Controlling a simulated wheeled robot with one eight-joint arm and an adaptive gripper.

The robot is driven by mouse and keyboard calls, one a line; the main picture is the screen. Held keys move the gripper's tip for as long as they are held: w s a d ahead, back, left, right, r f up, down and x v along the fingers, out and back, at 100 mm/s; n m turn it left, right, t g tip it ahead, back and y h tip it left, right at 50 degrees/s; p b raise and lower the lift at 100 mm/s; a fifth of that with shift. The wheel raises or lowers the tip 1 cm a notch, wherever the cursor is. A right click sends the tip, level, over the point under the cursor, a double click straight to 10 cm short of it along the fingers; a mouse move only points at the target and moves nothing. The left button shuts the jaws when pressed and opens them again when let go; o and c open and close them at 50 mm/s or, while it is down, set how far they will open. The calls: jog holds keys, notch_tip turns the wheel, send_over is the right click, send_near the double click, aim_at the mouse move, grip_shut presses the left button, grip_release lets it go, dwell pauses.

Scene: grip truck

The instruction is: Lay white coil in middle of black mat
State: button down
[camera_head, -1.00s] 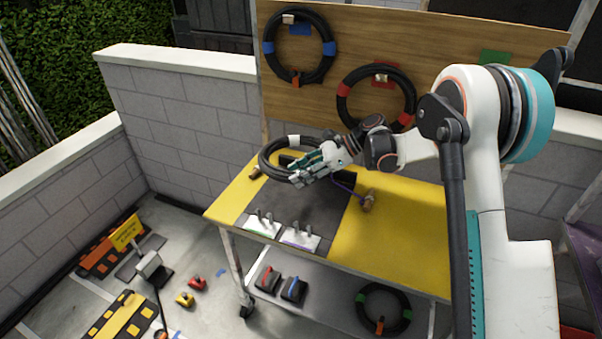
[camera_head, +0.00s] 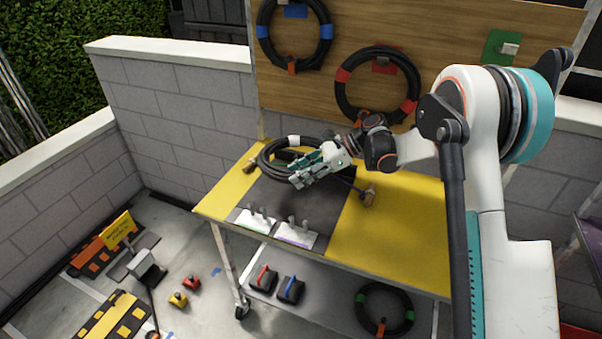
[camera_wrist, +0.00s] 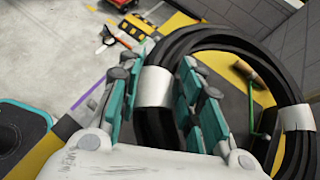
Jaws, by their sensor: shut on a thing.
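The white coil (camera_head: 264,168) is a black ring of cable with white bands. It is over the back part of the black mat (camera_head: 318,208) on the yellow table; I cannot tell whether it rests flat. The mat (camera_wrist: 236,103) shows through the ring. My fingers hide part of the coil.
White blocks with pegs (camera_head: 297,234) stand at the mat's front edge. Brown-headed tools lie at the back left (camera_head: 250,166) and right (camera_head: 368,197) of the mat. A board with a blue-banded coil (camera_head: 328,38) and a red-banded coil (camera_head: 343,98) rises behind. The yellow table's right part (camera_head: 405,235) is clear.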

aim_at(302, 213)
jog(key=shift+f+b, duration=1.5)
jog(key=shift+f, duration=0.55)
jog(key=shift+f+b, duration=2.15)
jog(key=shift+f, duration=2.35)
jog(key=c, duration=1.1)
grip_release()
jog(key=shift+o, duration=0.2)
jog(key=shift+f, duration=0.1)
jog(key=shift+d, duration=0.1)
jog(key=v, duration=1.2)
